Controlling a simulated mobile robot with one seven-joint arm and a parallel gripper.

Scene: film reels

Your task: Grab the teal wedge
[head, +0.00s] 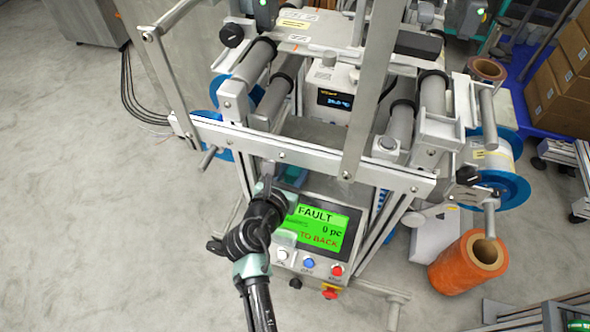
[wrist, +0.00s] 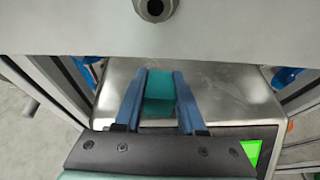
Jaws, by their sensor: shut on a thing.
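The teal wedge (wrist: 159,92) is between the two blue fingers of my gripper (wrist: 160,80) in the wrist view, and the fingers are shut on it. It is over a bare metal surface (wrist: 225,92) of the machine; I cannot tell whether it touches that surface. In the head view a small teal patch of the wedge (head: 294,176) shows just above the green screen, under the machine's front crossbar. My arm hides much of the gripper there.
A pale metal crossbar (head: 300,160) of the machine runs close above the gripper. The green FAULT screen (head: 318,231) with buttons is just below. An orange roll (head: 455,270) stands on the floor at right. Open floor lies at left.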

